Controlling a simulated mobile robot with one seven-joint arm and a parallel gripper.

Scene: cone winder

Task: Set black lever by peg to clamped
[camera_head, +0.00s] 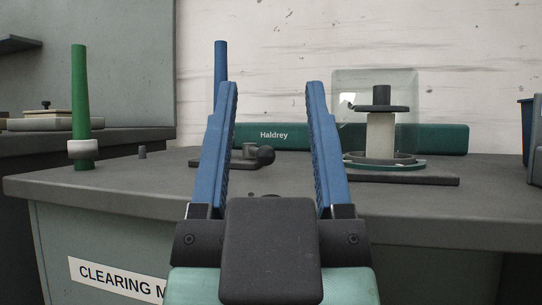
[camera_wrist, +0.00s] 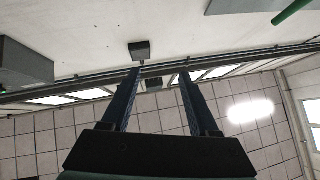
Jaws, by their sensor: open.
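The black lever (camera_head: 265,155) lies low on the dark table top, its round knob toward the right, on a small dark base plate. It appears between my gripper's fingers in the head view, farther back. A blue peg (camera_head: 221,62) rises upright behind the left finger, which hides its lower part and some of the lever's base. My gripper (camera_head: 272,90) is open and empty, fingers pointing up and forward. In the wrist view my gripper (camera_wrist: 158,75) is also open, with nothing between its fingers; the lever is not visible there.
A green upright peg (camera_head: 80,105) with a white collar stands at the table's left. A clear cover (camera_head: 400,88) over a spindle stands at the right. A green Haldrey bar (camera_head: 440,139) runs along the back. The front table edge (camera_head: 110,204) is bare.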

